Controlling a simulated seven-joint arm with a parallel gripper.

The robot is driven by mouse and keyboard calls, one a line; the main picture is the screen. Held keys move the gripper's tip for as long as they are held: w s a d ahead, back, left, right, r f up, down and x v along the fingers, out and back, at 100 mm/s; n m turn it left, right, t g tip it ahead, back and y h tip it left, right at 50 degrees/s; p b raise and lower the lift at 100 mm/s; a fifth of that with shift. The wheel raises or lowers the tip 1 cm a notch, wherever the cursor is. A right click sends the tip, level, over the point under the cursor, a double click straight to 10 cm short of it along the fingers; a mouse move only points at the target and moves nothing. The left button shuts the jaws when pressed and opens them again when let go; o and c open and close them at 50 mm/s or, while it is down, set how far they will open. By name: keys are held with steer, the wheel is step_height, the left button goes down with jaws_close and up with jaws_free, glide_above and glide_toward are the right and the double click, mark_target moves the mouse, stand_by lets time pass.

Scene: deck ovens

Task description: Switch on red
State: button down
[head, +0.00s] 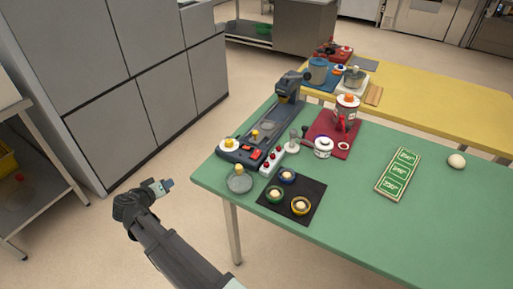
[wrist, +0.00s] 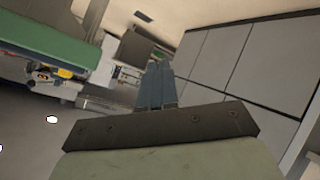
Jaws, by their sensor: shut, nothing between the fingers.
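A white strip (head: 272,161) with several red buttons lies near the left end of the green table. Beside it, the dark base of a machine (head: 241,156) carries red rocker switches (head: 251,152). A red appliance (head: 346,112) with an orange knob stands on a red mat (head: 322,143). I cannot tell which thing "red" means, or whether any switch is on. My gripper (head: 166,184) is shut and empty, off the table's left edge and apart from all of these. Its closed fingers also show in the wrist view (wrist: 157,84).
A dark mat (head: 291,215) with several small bowls and a glass dish (head: 239,182) lie near the front left edge. A green card board (head: 398,171) and a pale ball (head: 456,161) lie to the right. Grey cabinets (head: 130,70) stand at left. The floor around my gripper is clear.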

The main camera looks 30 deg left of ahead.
steer(key=w+d+r+m+g+h, duration=0.3)
steer(key=w+d+r+m, duration=0.3)
steer(key=w+d+r, duration=0.55)
steer(key=m+g, duration=0.4)
glide_toward(258, 151)
steer(key=x, duration=0.6)
steer(key=shift+w+d+f, duration=0.1)
steer(key=shift+f, duration=0.3)
